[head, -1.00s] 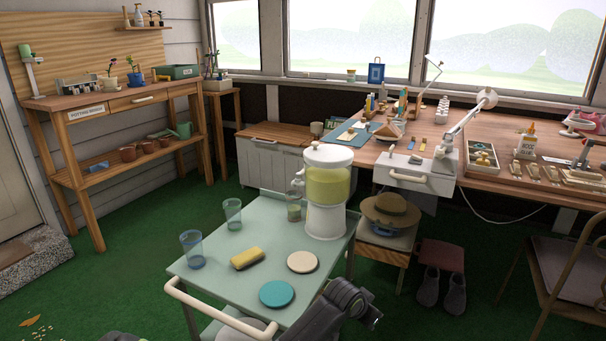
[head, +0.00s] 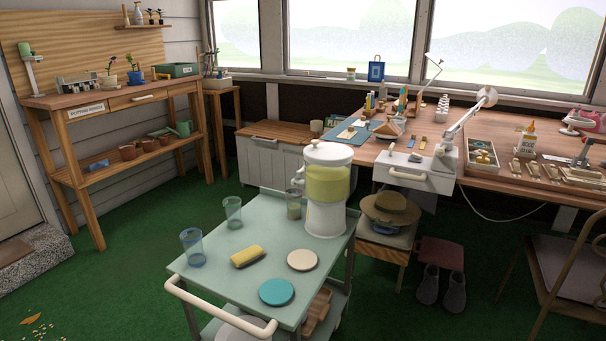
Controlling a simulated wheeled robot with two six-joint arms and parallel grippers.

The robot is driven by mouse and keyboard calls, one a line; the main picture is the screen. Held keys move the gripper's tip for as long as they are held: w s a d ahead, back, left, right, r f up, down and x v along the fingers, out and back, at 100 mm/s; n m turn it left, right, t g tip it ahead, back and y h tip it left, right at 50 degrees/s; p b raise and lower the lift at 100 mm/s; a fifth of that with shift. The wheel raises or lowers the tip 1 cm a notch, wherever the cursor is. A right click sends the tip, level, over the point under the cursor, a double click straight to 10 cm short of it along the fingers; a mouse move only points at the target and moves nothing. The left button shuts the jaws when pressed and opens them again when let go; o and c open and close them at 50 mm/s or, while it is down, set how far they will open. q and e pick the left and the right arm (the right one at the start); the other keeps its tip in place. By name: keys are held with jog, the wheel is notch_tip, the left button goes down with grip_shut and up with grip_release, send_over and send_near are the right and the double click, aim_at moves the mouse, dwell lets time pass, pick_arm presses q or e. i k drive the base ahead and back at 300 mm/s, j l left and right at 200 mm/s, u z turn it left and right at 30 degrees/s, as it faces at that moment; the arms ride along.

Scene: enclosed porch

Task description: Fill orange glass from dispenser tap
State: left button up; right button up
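The drink dispenser (head: 326,190) stands at the back right corner of the pale green cart top (head: 225,265), white with a clear tank of yellow-green liquid. Its tap (head: 297,181) is on its left side. A small glass (head: 294,205) stands under or close to the tap; its tint looks dull and brownish-green, so I cannot tell whether it is the orange one or how full it is. A green glass (head: 233,211) and a blue glass (head: 192,247) stand upright to the left. Neither of my grippers is in view.
A yellow sponge (head: 247,256), a cream coaster (head: 302,260) and a teal coaster (head: 277,292) lie on the cart. A white handle (head: 220,312) runs along its front edge. A stool with a straw hat (head: 391,209) stands close to the right.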

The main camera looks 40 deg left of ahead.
aim_at(327, 186)
jog(key=j, duration=0.6)
jog(key=k+j+z, duration=0.1)
jog(key=j, duration=0.45)
jog(key=k+j, duration=0.1)
jog(key=j, duration=0.5)
jog(key=k+j+z, duration=0.1)
jog(key=j, duration=0.45)
jog(key=k+j, duration=0.1)
jog(key=j, duration=0.5)
jog(key=z, duration=0.05)
